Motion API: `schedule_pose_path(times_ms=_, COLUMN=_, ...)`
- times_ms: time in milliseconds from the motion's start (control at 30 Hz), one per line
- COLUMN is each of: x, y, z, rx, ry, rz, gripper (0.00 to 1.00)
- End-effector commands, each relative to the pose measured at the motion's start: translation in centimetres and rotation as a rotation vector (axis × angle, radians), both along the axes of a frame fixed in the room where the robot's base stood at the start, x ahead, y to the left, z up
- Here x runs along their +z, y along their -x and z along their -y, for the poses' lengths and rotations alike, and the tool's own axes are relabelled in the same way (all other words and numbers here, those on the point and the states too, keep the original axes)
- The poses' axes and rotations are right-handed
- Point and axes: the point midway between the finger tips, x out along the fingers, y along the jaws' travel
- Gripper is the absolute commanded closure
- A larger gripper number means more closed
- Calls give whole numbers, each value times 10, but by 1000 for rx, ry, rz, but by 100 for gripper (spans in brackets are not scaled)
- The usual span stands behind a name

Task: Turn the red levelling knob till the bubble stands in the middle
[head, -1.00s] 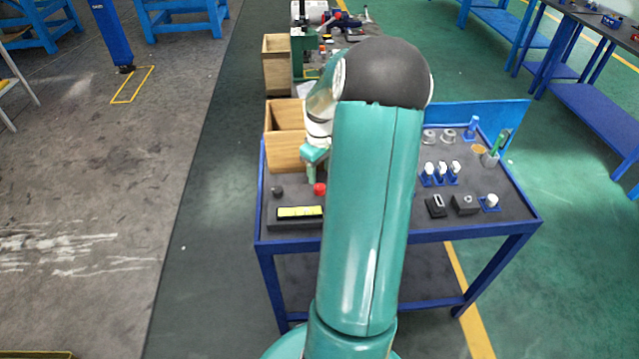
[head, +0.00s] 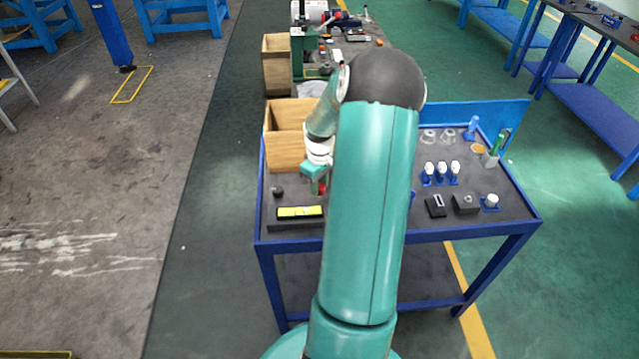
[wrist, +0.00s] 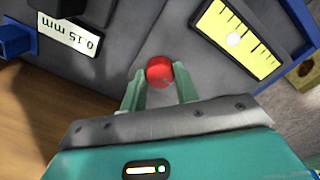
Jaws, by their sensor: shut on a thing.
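The red levelling knob (wrist: 160,71) sits between the fingers of my gripper (wrist: 160,84) in the wrist view, and the gripper is shut on it. In the head view the knob (head: 321,188) shows partly behind my gripper (head: 319,186). The yellow vial (wrist: 254,58) with dark tick marks lies to the right of the knob in the wrist view. Its pale round bubble (wrist: 234,40) stands near the middle of the vial. In the head view the vial (head: 300,212) lies on a dark base near the table's front left; the bubble is too small to make out there.
A black knob (head: 277,191) stands behind the vial's left end. A wooden box (head: 286,152) stands at the table's back left. A plate marked 0.15 mm (wrist: 70,35) shows in the wrist view. Several small parts and blue holders (head: 441,178) stand at the right.

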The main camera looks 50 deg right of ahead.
Motion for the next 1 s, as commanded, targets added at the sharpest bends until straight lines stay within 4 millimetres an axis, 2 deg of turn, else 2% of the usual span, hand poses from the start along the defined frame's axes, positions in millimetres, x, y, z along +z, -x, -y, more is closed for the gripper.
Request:
schedule_pose_path(times_ms=267, x=0, y=-1, z=0, rx=-34, ry=0, rz=1, gripper=93)
schedule_pose_path(times_ms=467, x=1, y=-1, z=0, rx=-125, ry=2, rz=0, gripper=93)
schedule_pose_path(times_ms=1000, x=1, y=-2, z=0, rx=-601, ry=2, rz=2, gripper=93)
